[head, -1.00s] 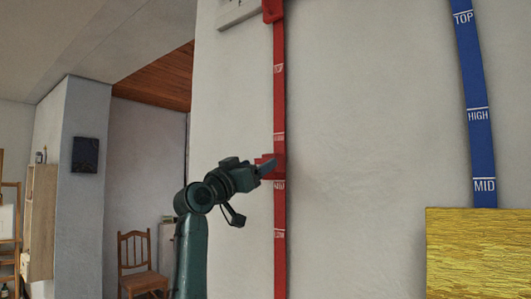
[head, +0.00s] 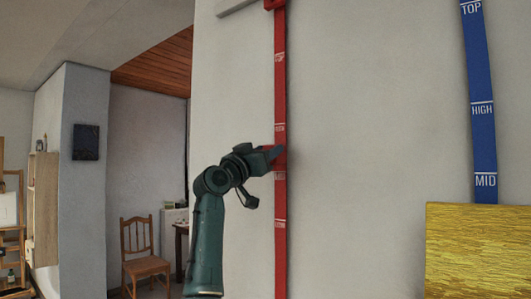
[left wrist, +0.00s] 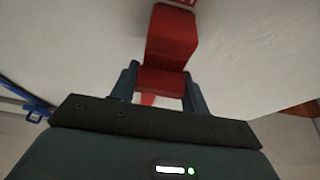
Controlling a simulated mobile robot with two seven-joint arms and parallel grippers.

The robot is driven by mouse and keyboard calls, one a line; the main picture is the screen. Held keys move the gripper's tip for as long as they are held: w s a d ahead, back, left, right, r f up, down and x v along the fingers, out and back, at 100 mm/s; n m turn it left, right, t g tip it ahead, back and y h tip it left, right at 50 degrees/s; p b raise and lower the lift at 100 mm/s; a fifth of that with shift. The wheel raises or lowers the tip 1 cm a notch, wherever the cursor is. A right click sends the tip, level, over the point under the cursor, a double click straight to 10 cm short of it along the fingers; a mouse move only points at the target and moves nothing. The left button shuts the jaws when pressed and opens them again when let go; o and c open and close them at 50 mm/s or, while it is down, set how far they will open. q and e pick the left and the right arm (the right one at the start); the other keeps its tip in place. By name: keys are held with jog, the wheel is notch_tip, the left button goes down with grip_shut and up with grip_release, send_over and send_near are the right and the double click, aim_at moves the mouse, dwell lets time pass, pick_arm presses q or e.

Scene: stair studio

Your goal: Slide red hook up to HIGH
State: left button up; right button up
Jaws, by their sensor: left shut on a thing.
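My left gripper (head: 276,153) comes from the left and is shut on the hook. In the left wrist view the red hook (left wrist: 172,38) stands out between the two fingers of the left gripper (left wrist: 160,82). The fingers partly hide the hook in the head view. My right gripper is not in view.
A blue strip (head: 475,60) with TOP, HIGH and MID labels hangs at right, above a gold textured panel (head: 478,245). A red end piece (head: 274,4) tops the red strip. A wooden chair (head: 143,255) stands far left. The wall between the strips is bare.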

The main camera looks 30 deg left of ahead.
pick_arm(q)
jog(key=c, duration=0.8)
notch_tip(320, 180, up, 13)
jog(key=shift+r, duration=0.1)
jog(key=o, duration=1.4)
